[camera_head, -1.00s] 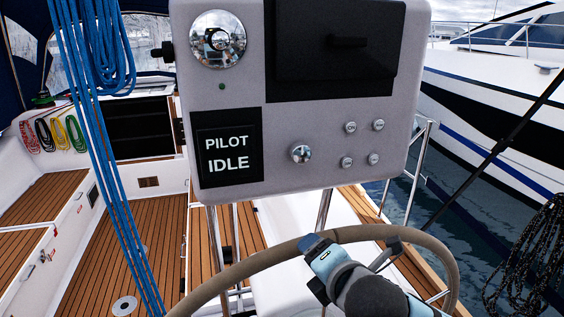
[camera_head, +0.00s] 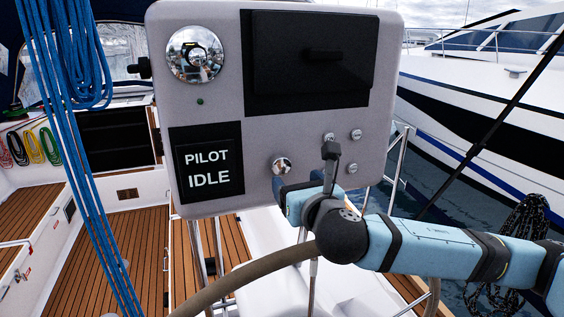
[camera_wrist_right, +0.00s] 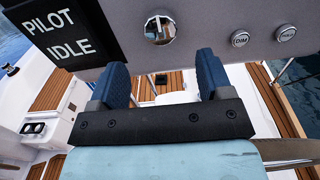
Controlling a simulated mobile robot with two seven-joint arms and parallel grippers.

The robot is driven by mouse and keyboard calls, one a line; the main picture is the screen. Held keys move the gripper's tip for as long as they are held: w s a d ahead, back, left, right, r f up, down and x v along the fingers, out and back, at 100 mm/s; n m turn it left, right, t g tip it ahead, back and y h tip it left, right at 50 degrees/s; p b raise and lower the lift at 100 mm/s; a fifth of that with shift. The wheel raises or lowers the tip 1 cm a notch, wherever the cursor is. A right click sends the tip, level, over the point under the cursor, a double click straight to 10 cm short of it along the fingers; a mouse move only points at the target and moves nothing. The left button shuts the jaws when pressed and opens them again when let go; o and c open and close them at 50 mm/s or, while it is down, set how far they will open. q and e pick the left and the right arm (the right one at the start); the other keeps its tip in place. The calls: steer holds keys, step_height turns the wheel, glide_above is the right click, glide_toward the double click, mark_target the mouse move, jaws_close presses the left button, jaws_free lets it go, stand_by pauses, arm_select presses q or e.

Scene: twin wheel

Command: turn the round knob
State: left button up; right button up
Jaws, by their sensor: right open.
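The small round chrome knob (camera_head: 282,166) sits on the lower middle of the grey console panel, right of the display. It also shows at the top of the right wrist view (camera_wrist_right: 159,29), ahead of the gap between the fingers. My right gripper (camera_head: 281,187) is just below the knob in the head view. In the wrist view its two blue fingers (camera_wrist_right: 163,78) are spread apart with nothing between them, and the knob appears clear of them. My left gripper is not in view.
The grey console (camera_head: 220,120) carries a display reading PILOT IDLE (camera_head: 208,168), a larger chrome fitting (camera_head: 195,55), a black box (camera_head: 315,60) and several small buttons. The steering wheel rim (camera_head: 245,270) curves below my arm. Blue ropes (camera_head: 75,150) hang at left.

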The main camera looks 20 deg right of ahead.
mark_target(282, 166)
steer(key=w+p, duration=0.1)
steer(key=w, duration=0.7)
steer(key=shift+a+r+p, duration=0.1)
steer(key=shift+a+p, duration=0.05)
steer(key=shift+p, duration=0.2)
steer(key=shift+w, duration=0.55)
steer(key=shift+c, duration=1.2)
steer(key=c, duration=0.7)
steer(key=shift+o, duration=0.2)
